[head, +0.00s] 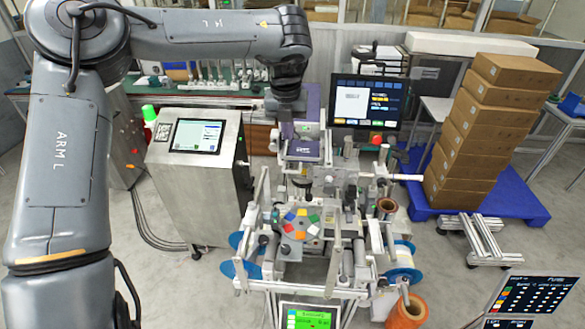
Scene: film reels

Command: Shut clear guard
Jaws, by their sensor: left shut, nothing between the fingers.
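The machine (300,225) stands in the middle of the head view, with a dial of coloured squares (300,224) on it. I cannot clearly make out the clear guard against the machine's light frame and posts, nor tell how far it is open. My left arm reaches in from the left and bends down behind the machine. My left gripper (287,131) points down at the machine's back, near a dark purple box (303,149). It is shut and empty; its fingertips are small here, and I cannot tell whether they touch anything. My right gripper is not in view.
A steel cabinet with a screen (198,136) stands left of the machine. A monitor (366,103) is behind it. Stacked cartons (492,130) stand on a blue pallet (515,205) at the right. An orange reel (407,312) is at the front right.

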